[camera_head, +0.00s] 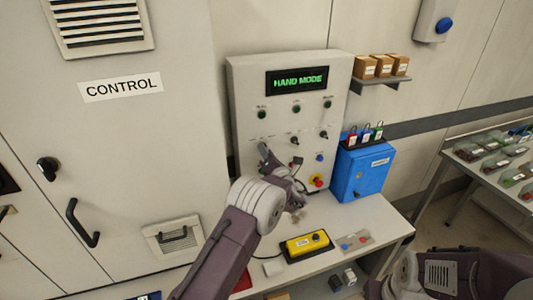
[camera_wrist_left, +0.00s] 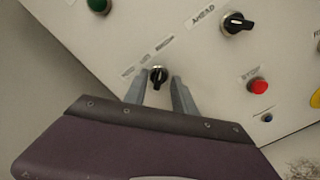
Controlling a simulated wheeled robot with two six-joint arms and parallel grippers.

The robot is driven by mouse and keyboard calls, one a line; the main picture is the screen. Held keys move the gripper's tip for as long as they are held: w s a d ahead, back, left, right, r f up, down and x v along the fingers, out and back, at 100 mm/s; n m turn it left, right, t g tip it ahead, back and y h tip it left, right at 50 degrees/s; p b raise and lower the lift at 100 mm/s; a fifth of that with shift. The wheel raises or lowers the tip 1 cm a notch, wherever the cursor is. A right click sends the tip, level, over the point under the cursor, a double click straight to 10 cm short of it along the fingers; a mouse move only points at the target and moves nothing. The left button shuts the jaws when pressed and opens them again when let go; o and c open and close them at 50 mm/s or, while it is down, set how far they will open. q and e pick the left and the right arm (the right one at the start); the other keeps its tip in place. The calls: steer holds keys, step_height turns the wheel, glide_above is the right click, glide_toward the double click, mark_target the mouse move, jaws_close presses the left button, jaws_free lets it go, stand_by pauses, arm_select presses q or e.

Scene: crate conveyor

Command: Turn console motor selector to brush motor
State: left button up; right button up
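The console (camera_head: 240,100) stands at the back of the bench with its display (camera_head: 297,80) reading HAND MODE. In the left wrist view a black selector knob (camera_wrist_left: 158,76) sits below three small labels, too blurred to read. Its handle stands about upright in that picture. My left gripper (camera_wrist_left: 160,80) is at the panel, its two fingers open on either side of this knob, with a small gap visible. In the head view my left gripper (camera_head: 268,155) hides this knob. My right arm shows at the bottom right; its gripper is out of frame.
Right of the knob are the AHEAD selector (camera_wrist_left: 237,22) and a red button (camera_wrist_left: 258,86). A red emergency stop (camera_head: 316,181) is low on the console. A blue box (camera_head: 362,172) stands beside it. A yellow pendant (camera_head: 306,245) lies on the bench.

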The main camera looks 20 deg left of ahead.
arm_select(q)
steer(key=shift+s, duration=0.1)
steer(key=b+v, duration=0.1)
steer(key=v, duration=0.8)
steer(key=shift+b, duration=0.4)
